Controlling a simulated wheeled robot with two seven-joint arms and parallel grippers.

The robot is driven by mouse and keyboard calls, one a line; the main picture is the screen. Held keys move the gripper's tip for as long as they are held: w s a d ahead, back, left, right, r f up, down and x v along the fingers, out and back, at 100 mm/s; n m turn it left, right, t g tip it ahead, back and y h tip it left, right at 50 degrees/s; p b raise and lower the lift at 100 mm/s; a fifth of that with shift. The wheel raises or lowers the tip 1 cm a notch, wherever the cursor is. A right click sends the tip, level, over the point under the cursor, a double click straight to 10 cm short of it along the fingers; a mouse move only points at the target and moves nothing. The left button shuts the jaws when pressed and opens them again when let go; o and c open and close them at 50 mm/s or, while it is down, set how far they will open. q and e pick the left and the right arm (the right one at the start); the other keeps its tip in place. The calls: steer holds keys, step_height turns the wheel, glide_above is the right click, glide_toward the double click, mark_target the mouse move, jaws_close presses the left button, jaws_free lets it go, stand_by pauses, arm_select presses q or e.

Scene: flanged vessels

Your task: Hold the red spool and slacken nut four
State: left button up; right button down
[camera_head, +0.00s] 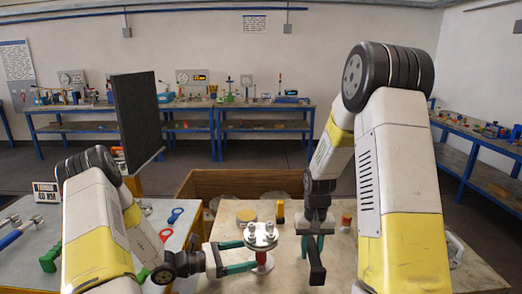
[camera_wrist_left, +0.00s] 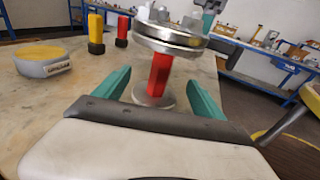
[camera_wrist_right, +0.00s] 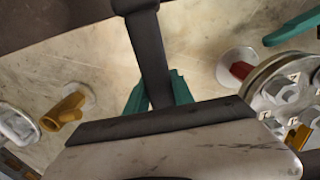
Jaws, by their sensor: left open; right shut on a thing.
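The red spool (camera_head: 261,258) stands upright on the bench with a silver bolted flange (camera_head: 260,235) on top. In the left wrist view its red column (camera_wrist_left: 159,75) is between the teal fingers of my left gripper (camera_wrist_left: 155,92). These fingers are open, one on each side, with gaps showing. Several nuts sit on the flange; I cannot tell which is nut four. My right gripper (camera_head: 312,243) is shut on a black long-handled tool (camera_head: 317,272), to the right of the spool. The tool (camera_wrist_right: 148,45) also shows in the right wrist view, apart from the flange.
A yellow-topped grey disc (camera_wrist_left: 44,60), a yellow-and-black piece (camera_wrist_left: 96,34) and a red-and-black piece (camera_wrist_left: 122,30) stand behind the spool. A wooden crate (camera_head: 235,183) is beyond the bench. A side table at left bears a torque sign (camera_head: 46,192).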

arm_select(q)
steer(key=shift+x, duration=2.35)
jaws_close()
